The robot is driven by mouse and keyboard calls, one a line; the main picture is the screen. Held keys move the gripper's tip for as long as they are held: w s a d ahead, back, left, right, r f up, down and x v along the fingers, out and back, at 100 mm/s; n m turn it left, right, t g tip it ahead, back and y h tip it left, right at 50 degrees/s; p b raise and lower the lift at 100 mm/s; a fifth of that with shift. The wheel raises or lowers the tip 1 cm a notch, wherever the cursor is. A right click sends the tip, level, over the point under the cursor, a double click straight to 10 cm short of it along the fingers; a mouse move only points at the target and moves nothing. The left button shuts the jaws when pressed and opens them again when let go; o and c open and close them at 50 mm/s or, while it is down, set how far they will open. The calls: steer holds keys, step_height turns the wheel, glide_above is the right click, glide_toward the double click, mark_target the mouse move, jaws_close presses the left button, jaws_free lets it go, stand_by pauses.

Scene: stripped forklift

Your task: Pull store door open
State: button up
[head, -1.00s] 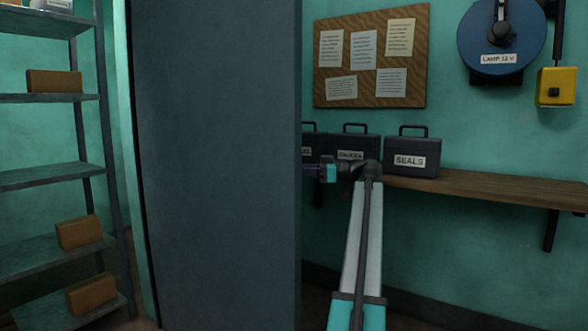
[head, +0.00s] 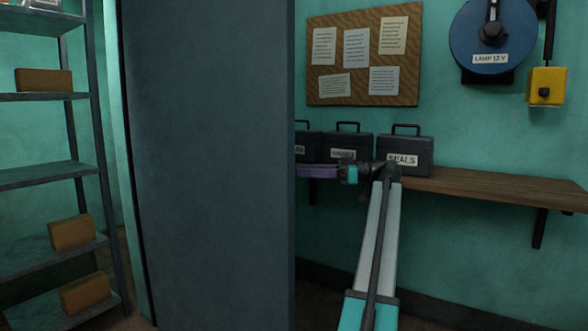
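The store door (head: 210,170) is a tall dark blue-grey panel left of centre. It stands open, with the shelves of the room behind it showing to its left. My arm reaches up from the bottom right and bends left at the wrist. The purple part of my gripper (head: 316,171) lies in front of the black cases, close to the door's right edge. Its fingertips are hidden behind that edge or too small to make out. I cannot tell whether it touches the door. No handle shows on the visible face.
A metal shelf (head: 45,177) with brown boxes stands at the left. Black cases, one marked SEALS (head: 405,156), stand on a wooden wall shelf (head: 490,190). Above hang a cork board (head: 364,55), a blue lamp reel (head: 490,35) and a yellow box (head: 546,87).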

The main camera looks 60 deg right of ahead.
steer(key=shift+p+v, duration=0.5)
steer(key=shift+v, duration=2.25)
